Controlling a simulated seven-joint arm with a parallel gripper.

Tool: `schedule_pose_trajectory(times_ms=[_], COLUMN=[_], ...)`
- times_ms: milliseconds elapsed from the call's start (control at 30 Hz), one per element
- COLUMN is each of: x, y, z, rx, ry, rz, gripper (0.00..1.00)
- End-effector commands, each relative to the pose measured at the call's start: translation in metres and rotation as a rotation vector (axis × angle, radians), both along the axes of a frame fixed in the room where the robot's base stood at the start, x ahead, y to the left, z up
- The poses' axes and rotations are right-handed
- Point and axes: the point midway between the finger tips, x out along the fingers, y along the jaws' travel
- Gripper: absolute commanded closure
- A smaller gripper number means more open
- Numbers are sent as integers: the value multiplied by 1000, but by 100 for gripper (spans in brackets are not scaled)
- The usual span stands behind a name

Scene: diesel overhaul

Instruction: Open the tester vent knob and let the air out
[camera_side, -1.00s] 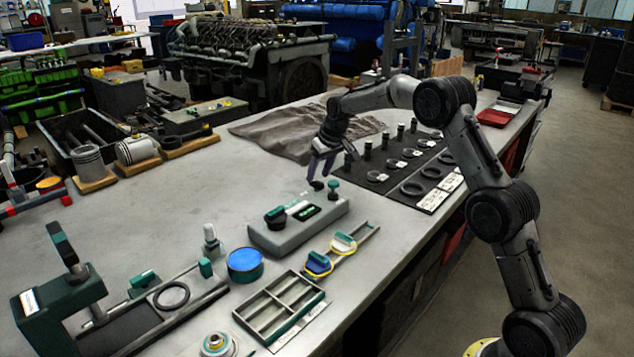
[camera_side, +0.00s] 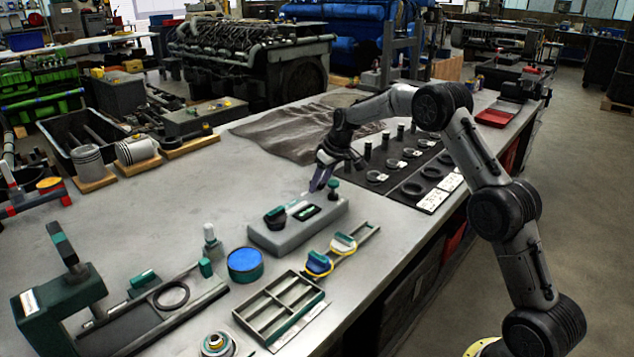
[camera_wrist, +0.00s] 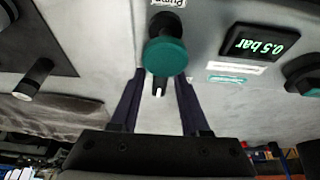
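The grey tester (camera_side: 290,236) stands on the bench. Its lit display (camera_wrist: 258,43) reads 0.5 bar in the wrist view. A green-capped plunger knob (camera_side: 333,187) stands at its right end, beside a label that seems to read "Pump"; it also shows in the wrist view (camera_wrist: 165,57). A dark knob with green on it (camera_side: 275,217) sits at the tester's left end and is cut by the right edge of the wrist view (camera_wrist: 306,75). My gripper (camera_side: 317,187) is open and empty. In the wrist view its fingertips (camera_wrist: 159,76) flank the lower side of the plunger knob; contact is unclear.
A dark mat (camera_side: 432,200) with rings and small posts lies right of the tester. A crumpled grey cloth (camera_side: 275,130) lies behind. A divided tray (camera_side: 268,310), a blue-topped tin (camera_side: 245,262) and a yellow-banded part stand in front. The bench's left middle is clear.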

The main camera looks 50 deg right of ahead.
Motion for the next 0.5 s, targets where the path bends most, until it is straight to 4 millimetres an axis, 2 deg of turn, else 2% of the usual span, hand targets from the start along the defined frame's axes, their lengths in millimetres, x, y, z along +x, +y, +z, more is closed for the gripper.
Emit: schedule_pose_trajectory(times_ms=[33, 233, 500], x=[0, 0, 0], y=[0, 0, 0], z=[0, 0, 0], rx=[0, 0, -1], ry=[0, 0, 0], rz=[0, 0, -1], gripper=[66, 100, 100])
